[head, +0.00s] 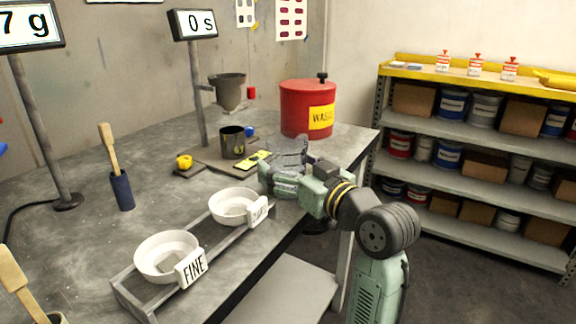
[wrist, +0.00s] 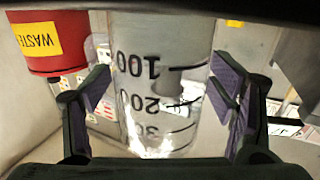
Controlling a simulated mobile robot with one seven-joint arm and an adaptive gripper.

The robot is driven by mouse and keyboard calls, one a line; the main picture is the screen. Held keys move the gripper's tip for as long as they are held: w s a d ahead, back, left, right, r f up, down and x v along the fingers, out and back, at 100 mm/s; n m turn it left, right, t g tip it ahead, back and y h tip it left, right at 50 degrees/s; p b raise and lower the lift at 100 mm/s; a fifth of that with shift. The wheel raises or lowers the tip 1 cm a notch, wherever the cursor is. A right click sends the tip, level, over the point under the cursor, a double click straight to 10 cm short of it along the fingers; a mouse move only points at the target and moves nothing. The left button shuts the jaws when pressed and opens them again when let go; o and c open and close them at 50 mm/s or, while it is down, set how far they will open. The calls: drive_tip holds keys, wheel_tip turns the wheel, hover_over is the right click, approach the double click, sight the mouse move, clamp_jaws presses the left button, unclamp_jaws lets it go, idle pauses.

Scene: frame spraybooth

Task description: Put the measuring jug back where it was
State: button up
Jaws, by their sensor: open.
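The clear measuring jug (head: 288,148) stands near the right edge of the grey table, in front of the red waste can. In the wrist view the jug (wrist: 160,95) fills the middle, its 100, 200 and 300 marks showing upside down. My gripper (head: 280,172) is at the jug; in the wrist view its two purple-padded fingers (wrist: 163,88) are spread on either side of it. They are open, with a thin gap showing beside the jug. The jug's base is partly hidden by my gripper in the head view.
The red waste can (head: 300,115) is close behind the jug. A dark cup (head: 232,143) on a board, a yellow item (head: 184,162) and a funnel (head: 228,92) on a stand are to the left. Two white bowls (head: 167,248) sit in a rack in front.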

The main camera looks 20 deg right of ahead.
drive_tip(key=shift+r, duration=0.15)
drive_tip(key=b+v, duration=0.1)
drive_tip(key=v, duration=1.1)
drive_tip(key=shift+s, duration=0.1)
